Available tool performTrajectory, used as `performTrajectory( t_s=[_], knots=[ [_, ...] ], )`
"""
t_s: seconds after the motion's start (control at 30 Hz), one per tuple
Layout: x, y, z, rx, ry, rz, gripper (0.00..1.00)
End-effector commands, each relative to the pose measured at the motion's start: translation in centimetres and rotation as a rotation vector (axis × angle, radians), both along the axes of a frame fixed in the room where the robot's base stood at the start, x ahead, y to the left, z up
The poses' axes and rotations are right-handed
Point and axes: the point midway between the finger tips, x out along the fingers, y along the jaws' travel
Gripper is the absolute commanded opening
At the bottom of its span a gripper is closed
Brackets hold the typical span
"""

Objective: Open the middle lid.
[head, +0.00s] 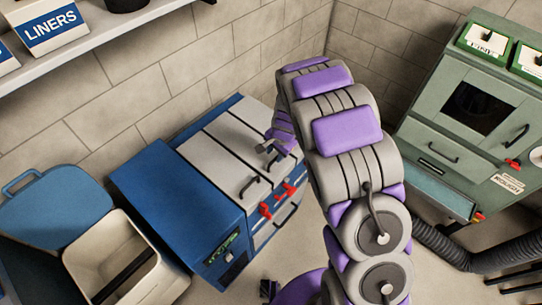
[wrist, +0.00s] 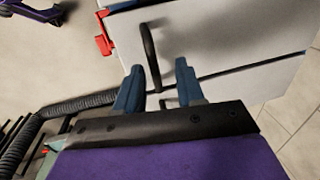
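A blue cabinet (head: 185,205) has a row of pale grey lids on top, all lying flat and closed. The middle lid (head: 232,137) lies between two dark seams. A black handle (head: 250,186) stands at the front of the nearer lid. Red latches (head: 265,211) sit along the front edge. My gripper (head: 272,148) is low over the lids' front part, partly hidden by my arm. In the wrist view my gripper (wrist: 160,82) is open, with a black curved handle (wrist: 149,48) between and just beyond its blue fingertips. Contact cannot be told. A red latch (wrist: 103,40) is at left.
A blue bin with a raised lid (head: 60,205) and a cream liner (head: 115,255) stands at left. A green blasting cabinet (head: 465,120) with a dark hose (head: 445,243) is at right. A shelf (head: 95,35) runs along the wall above.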

Motion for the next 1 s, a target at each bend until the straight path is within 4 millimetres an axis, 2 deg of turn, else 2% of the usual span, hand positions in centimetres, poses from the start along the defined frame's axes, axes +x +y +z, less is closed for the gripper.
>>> performTrajectory(
  t_s=[0.07, 0.2, 0.4, 0.5, 0.77, 0.9, 1.0],
  knots=[
    [0.1, -0.1, -0.9, 0.003, 0.002, -0.002, 0.38],
    [0.2, 1.0, -1.8, -0.008, 0.002, -0.004, 0.38],
    [0.2, 2.7, -2.4, -0.026, 0.002, 0.001, 0.38],
    [0.2, 2.8, -2.5, -0.027, 0.002, 0.002, 0.38],
    [0.3, 1.0, -1.9, -0.006, 0.000, -0.003, 0.13],
    [0.3, 0.8, -1.9, -0.005, 0.000, -0.004, 0.00],
    [0.2, 1.1, -1.9, -0.012, -0.001, -0.003, 0.00]
  ],
)
